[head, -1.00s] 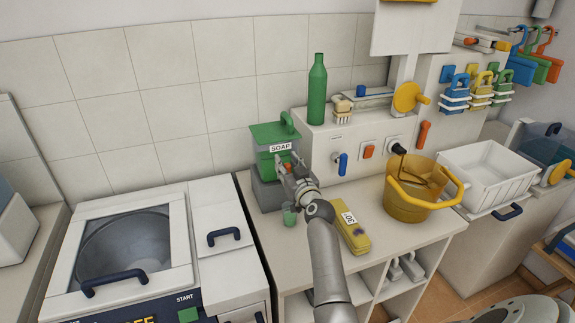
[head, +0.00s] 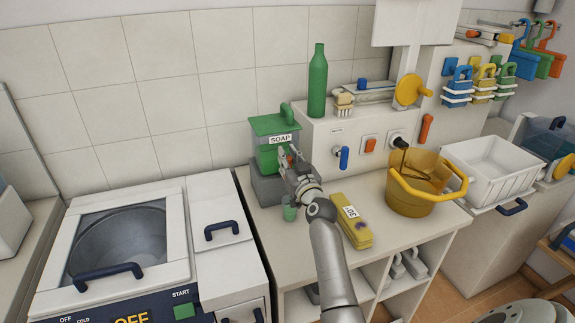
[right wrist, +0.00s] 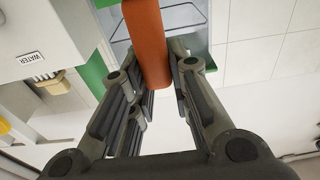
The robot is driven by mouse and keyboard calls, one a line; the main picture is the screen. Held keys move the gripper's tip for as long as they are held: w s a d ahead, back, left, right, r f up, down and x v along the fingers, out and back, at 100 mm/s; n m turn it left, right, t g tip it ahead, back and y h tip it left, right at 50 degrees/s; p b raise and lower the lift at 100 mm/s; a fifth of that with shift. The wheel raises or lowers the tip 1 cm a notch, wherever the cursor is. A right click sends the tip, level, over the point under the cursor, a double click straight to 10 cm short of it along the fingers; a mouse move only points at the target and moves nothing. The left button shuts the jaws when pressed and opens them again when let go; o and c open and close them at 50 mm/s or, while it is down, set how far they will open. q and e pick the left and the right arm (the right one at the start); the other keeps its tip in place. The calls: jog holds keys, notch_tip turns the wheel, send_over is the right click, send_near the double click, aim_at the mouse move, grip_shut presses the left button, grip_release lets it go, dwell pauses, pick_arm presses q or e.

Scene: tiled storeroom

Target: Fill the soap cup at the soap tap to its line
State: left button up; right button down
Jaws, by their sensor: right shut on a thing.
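The green soap dispenser (head: 265,158), labelled SOAP, stands on a grey block (head: 264,187) at the back left of the counter. My right gripper (head: 289,156) is at its front. In the right wrist view the fingers are closed around an orange-red lever (right wrist: 147,40), with the green dispenser frame behind it. The small translucent green soap cup (head: 289,209) stands upright below the gripper, in front of the block. Its fill line and level are too small to read, and the tap's outlet is hidden behind my gripper. My left gripper is not in view.
A yellow packet (head: 351,226) lies right of my arm, with a yellow bucket (head: 413,196) and white basket (head: 490,168) further right. A green bottle (head: 317,82) stands on the ledge behind. A washing machine (head: 125,245) is at the left.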

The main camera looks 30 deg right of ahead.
jog(key=shift+s, duration=0.1)
jog(key=c, duration=1.3)
grip_release()
jog(key=v, duration=1.2)
jog(key=shift+f, duration=0.2)
jog(key=shift+c, duration=0.3)
